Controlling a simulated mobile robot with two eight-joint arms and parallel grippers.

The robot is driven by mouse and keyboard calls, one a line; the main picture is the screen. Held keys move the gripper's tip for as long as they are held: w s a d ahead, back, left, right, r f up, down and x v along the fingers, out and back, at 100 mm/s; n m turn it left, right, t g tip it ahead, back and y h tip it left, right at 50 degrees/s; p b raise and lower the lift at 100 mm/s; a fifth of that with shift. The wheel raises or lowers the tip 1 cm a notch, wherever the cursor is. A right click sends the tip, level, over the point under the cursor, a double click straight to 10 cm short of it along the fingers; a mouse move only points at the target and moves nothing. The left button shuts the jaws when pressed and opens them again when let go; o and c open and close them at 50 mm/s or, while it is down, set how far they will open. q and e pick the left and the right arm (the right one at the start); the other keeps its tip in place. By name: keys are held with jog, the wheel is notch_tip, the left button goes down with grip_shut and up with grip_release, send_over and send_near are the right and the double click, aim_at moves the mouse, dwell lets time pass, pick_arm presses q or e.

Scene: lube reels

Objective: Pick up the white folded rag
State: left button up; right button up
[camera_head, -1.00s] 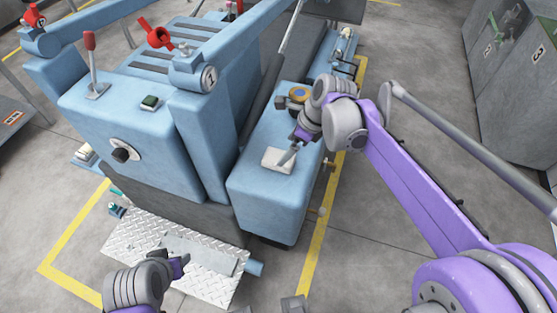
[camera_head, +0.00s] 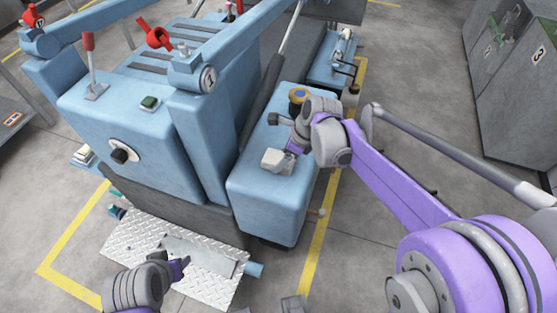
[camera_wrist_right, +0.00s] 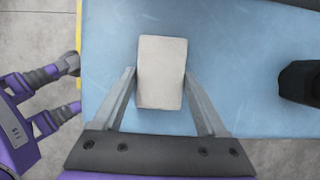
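The white folded rag (camera_head: 277,161) lies on the blue top of the machine's side box (camera_head: 262,196). In the right wrist view the rag (camera_wrist_right: 162,72) is a pale rounded block, with its near part between the two fingers. My right gripper (camera_head: 286,158) is at the rag.
A dark knob (camera_head: 274,119) and a yellow-ringed cap (camera_head: 299,95) stand behind the rag on the box. The blue machine column (camera_head: 205,140) rises to the left. A tread plate step (camera_head: 215,280) lies at the front. The box top in front of the rag is clear.

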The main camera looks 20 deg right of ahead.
jog(key=c, duration=0.6)
notch_tip(320, 180, up, 10)
jog(key=shift+r+p, duration=0.1)
jog(key=shift+p, duration=0.35)
jog(key=o, duration=0.8)
jog(key=shift+c, duration=0.2)
jog(key=c, duration=0.6)
jog(key=shift+s+f, duration=0.1)
jog(key=shift+f, duration=0.1)
